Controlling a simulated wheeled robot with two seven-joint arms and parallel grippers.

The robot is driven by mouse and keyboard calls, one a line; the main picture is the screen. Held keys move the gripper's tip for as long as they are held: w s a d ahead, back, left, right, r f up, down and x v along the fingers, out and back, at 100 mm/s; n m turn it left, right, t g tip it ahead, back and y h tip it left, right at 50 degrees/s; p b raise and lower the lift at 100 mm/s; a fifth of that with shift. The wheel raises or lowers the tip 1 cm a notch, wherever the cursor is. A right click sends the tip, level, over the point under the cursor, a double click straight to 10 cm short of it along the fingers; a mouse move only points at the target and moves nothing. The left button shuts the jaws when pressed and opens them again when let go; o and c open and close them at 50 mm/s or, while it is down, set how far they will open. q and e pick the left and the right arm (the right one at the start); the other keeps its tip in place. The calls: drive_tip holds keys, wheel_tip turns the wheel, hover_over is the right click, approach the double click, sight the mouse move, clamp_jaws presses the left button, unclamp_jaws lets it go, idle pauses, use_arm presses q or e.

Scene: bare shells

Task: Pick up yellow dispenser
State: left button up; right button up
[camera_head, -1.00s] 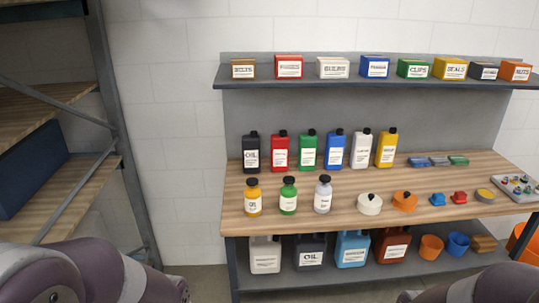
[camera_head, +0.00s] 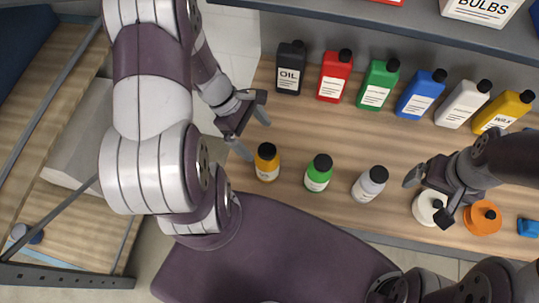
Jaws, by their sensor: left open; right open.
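The yellow dispenser (camera_head: 267,163), a small round bottle with a black cap and white label, stands upright on the wooden worktop at the front left. My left gripper (camera_head: 254,132) is open and empty just behind and left of it, with one fingertip close to its cap; I cannot tell whether they touch. My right gripper (camera_head: 428,198) is open over the white round pot (camera_head: 428,209), partly hiding it, well to the right of the dispenser.
A green bottle (camera_head: 318,174) and a grey-white bottle (camera_head: 369,184) stand right of the dispenser. A back row holds several jugs, including black (camera_head: 290,68), red (camera_head: 334,76) and yellow WAX (camera_head: 501,112). An orange pot (camera_head: 483,219) sits at right. A shelf (camera_head: 380,18) overhangs behind.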

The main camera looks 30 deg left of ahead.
sight(260, 152)
use_arm(q)
drive_tip(key=s+d+f, duration=0.2)
drive_tip(key=shift+d+f, duration=0.2)
drive_tip(key=shift+f, duration=0.2)
drive_tip(key=f, duration=0.1)
drive_tip(key=w+d+f, duration=0.1)
drive_tip(key=f+p, duration=0.1)
drive_tip(key=f, duration=0.1)
drive_tip(key=shift+w+d+f, duration=0.1)
drive_tip(key=shift+w+d, duration=0.05)
drive_tip(key=shift+w, duration=0.1)
drive_tip(key=shift+w+d+f, duration=0.1)
drive_tip(key=shift+d+f, duration=0.05)
drive_tip(key=shift+s+d, duration=0.1)
drive_tip(key=shift+s, duration=0.2)
drive_tip(key=shift+c, duration=0.3)
drive_tip(key=shift+s, duration=0.1)
drive_tip(key=c, duration=1.5)
clamp_jaws()
use_arm(e)
drive_tip(key=shift+s+d+r, duration=0.1)
drive_tip(key=shift+s+r, duration=0.6)
drive_tip(key=shift+s, duration=0.1)
use_arm(q)
drive_tip(key=shift+r, duration=0.2)
